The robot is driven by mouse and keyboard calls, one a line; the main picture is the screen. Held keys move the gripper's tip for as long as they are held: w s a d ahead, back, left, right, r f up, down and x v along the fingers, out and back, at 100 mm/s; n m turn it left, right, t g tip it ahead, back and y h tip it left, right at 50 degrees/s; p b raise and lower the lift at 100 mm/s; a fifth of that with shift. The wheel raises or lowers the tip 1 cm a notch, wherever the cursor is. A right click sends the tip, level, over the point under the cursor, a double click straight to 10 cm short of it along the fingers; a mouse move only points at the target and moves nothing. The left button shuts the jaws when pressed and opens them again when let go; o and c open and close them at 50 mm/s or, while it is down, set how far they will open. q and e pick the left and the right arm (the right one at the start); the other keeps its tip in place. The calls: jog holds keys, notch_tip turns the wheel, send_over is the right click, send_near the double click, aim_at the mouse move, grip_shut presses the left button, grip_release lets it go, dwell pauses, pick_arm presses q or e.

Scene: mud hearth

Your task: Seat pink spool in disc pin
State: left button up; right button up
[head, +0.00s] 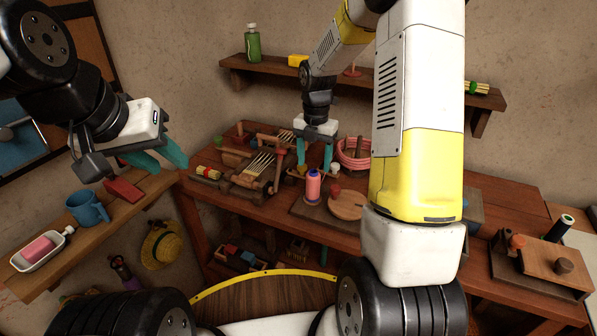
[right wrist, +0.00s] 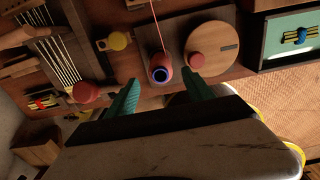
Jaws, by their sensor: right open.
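The pink spool (head: 313,187) stands upright on a dark board on the bench; in the right wrist view its blue-ringed top (right wrist: 161,74) faces the camera, with a thin pink thread running from it. Beside it, apart, is a round wooden disc (head: 346,207) with a red knob, also seen in the right wrist view (right wrist: 217,36). I cannot make out a separate pin on it. My right gripper (head: 316,160) is open above and behind the spool, which shows between its fingers (right wrist: 160,95) without visible contact. My left gripper (head: 158,160) is open and empty by the left shelf.
A loom-like frame (head: 252,170) stands left of the spool, and a pink coiled basket (head: 353,153) behind it. A blue mug (head: 87,208) and a white dish (head: 42,250) are on the left shelf. A wooden block device (head: 540,262) occupies the bench's right.

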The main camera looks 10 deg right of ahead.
aim_at(313, 180)
notch_tip(313, 180, down, 8)
jog(key=shift+s+r, duration=0.1)
jog(key=shift+r, duration=0.05)
grip_shut()
dwell(0.4)
jog(key=shift+a+r, duration=0.1)
jog(key=shift+r, duration=0.1)
